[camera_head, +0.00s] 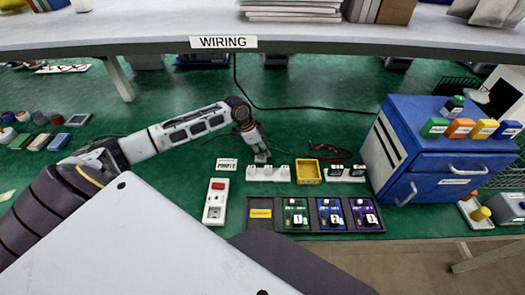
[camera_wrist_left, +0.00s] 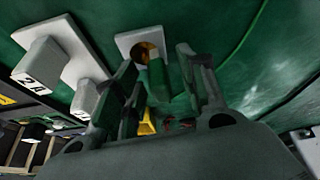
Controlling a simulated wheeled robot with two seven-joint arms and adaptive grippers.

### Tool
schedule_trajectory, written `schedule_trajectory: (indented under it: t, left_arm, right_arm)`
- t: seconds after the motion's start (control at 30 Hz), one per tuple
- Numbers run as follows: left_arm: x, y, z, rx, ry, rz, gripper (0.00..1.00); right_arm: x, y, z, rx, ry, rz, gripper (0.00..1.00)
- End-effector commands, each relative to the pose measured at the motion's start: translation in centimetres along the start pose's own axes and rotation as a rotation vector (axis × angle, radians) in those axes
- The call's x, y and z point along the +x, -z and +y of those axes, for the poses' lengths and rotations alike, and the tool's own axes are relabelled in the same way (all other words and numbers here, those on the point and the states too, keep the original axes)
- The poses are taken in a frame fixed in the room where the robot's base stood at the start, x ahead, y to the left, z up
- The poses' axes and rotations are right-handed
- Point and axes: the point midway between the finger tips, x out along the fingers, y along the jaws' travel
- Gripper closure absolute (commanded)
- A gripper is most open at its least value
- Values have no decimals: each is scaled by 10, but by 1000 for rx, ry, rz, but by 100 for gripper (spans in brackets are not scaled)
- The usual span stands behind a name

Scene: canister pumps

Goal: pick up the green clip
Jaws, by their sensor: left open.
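A green piece (camera_wrist_left: 158,80), which looks like the green clip, stands between the fingers of my left gripper in the left wrist view. It is beside a brass-coloured round part on a white plate (camera_wrist_left: 125,41). My left gripper (camera_wrist_left: 160,85) is open around it; I cannot tell whether a finger touches it. In the head view my left gripper (camera_head: 262,156) points down at the back of the green bench, just above the white holder (camera_head: 268,174). The clip is hidden there behind the gripper. My right gripper is not in view.
A yellow tray (camera_head: 307,172) and a holder with dark connectors (camera_head: 345,174) stand right of the gripper. A black tray with numbered pump units (camera_head: 331,214) lies in front. A white switch box (camera_head: 214,203) is left. A blue cabinet (camera_head: 428,158) stands right; a shelf (camera_head: 350,38) hangs behind.

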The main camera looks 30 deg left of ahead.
Motion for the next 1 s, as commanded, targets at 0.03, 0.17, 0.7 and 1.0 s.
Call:
schedule_trajectory:
  t: [0.03,0.17,0.7,1.0]
  left_arm:
    - [0,0,0,0,0,0,59]
    - [0,0,0,0,0,0,59]
    - [0,0,0,0,0,0,100]
    - [-1,0,0,0,1,0,100]
  right_arm:
    - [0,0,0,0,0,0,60]
    - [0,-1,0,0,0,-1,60]
    - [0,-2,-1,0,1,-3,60]
    - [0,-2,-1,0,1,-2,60]
